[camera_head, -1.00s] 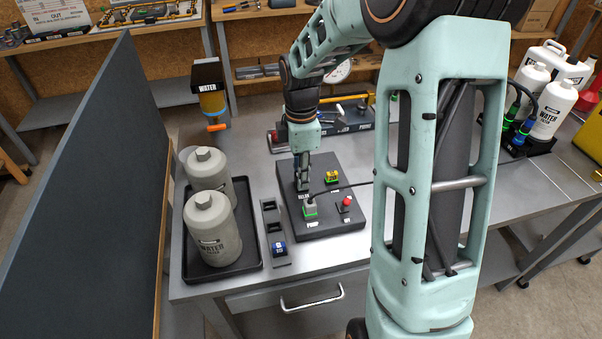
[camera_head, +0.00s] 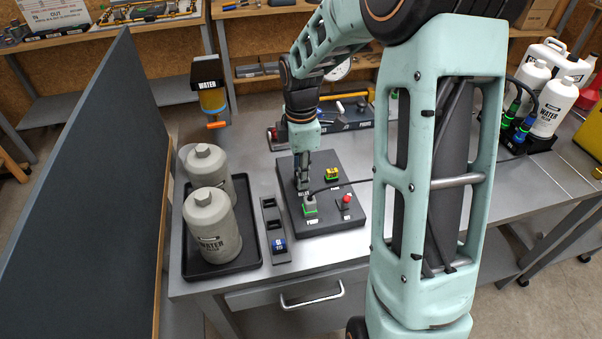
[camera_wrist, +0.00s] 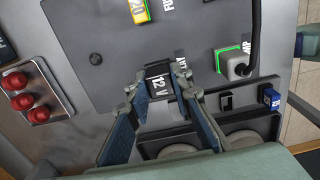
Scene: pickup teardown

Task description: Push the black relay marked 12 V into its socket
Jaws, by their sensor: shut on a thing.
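The black relay marked 12 V (camera_wrist: 159,83) is between my fingertips in the wrist view, with its white 12 V marking facing the camera. My gripper (camera_wrist: 157,78) is shut on it. In the head view my gripper (camera_head: 302,186) points down at the left part of the dark panel (camera_head: 340,222), beside the RELAY label. The socket is hidden under the relay and fingers. I cannot tell whether the relay is seated or just above the panel.
A grey plug with a green outline (camera_head: 310,204) and its cable sit close to my gripper. A yellow fuse (camera_head: 331,174) and red knob (camera_head: 347,200) are on the panel. A slotted holder with a blue piece (camera_head: 278,246) and two grey canisters (camera_head: 212,225) stand left.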

